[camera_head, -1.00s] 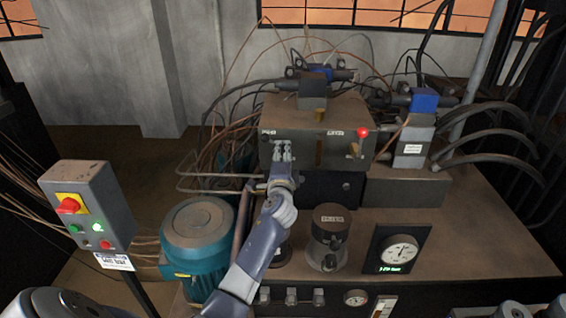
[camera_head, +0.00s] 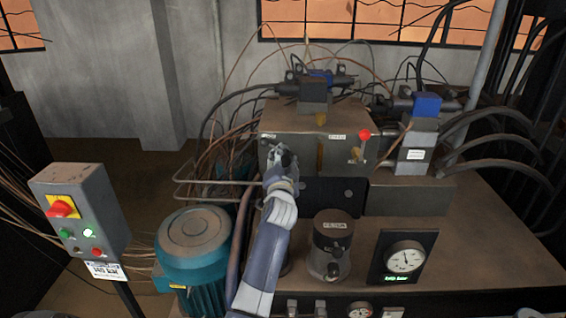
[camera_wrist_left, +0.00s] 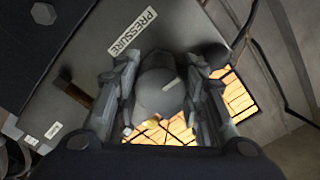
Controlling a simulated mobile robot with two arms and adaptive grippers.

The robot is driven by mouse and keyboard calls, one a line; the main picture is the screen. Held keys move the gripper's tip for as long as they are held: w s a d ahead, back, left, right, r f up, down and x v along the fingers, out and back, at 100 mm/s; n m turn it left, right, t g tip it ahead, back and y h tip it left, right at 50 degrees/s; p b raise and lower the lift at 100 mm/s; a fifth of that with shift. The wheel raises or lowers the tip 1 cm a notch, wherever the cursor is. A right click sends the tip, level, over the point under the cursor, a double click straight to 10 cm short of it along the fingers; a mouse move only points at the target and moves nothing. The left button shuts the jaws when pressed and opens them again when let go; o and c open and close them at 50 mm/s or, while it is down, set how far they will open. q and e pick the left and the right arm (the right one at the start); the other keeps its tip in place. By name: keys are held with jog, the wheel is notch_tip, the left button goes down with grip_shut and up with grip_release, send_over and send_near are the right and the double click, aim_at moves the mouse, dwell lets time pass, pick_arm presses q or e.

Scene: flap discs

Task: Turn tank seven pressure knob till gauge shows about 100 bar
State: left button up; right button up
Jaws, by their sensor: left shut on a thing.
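The pressure knob (camera_wrist_left: 160,88) is a grey round knob with a pale mark on its face, in the middle of the left wrist view. A white PRESSURE label (camera_wrist_left: 131,33) is beside it. My left gripper (camera_wrist_left: 162,95) is shut on the knob, with one finger on each side. In the head view, my left gripper (camera_head: 281,160) is at the left front of the brown valve block and hides the knob. The round white gauge (camera_head: 405,257) is on a dark panel at the right, with a small green readout below that I cannot read. My right gripper is out of view.
A dark filter canister (camera_head: 332,245) stands between my left arm and the gauge. A teal motor (camera_head: 195,250) and a grey control box (camera_head: 80,210) are at the left. Hoses crowd the back.

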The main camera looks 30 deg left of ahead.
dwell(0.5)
pick_arm(q)
jog(key=o, duration=1.1)
jog(key=v, duration=1.2)
jog(key=shift+s+a, duration=0.1)
